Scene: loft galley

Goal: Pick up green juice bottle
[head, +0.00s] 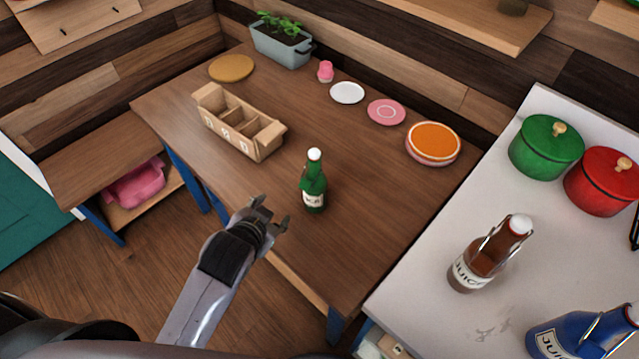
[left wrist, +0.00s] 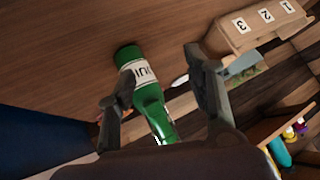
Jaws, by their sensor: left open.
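The green juice bottle (head: 313,182) stands upright on the wooden table (head: 375,215), with a white cap and a white label. My left gripper (head: 270,212) is open at the table's front edge, left of and nearer than the bottle. In the left wrist view the bottle (left wrist: 150,100) shows between the two open fingers of the left gripper (left wrist: 160,92); its neck end is partly hidden by the gripper's body. I cannot tell whether the fingers touch it; in the head view they look apart from it. My right gripper is not in view.
A cardboard carrier (head: 240,128) with numbered compartments stands left behind the bottle. Plates (head: 386,112) and a planter (head: 282,42) are farther back. On the white counter (head: 425,245) at right stand a brown bottle (head: 488,258), a blue bottle (head: 575,338) and green and red pots (head: 545,150).

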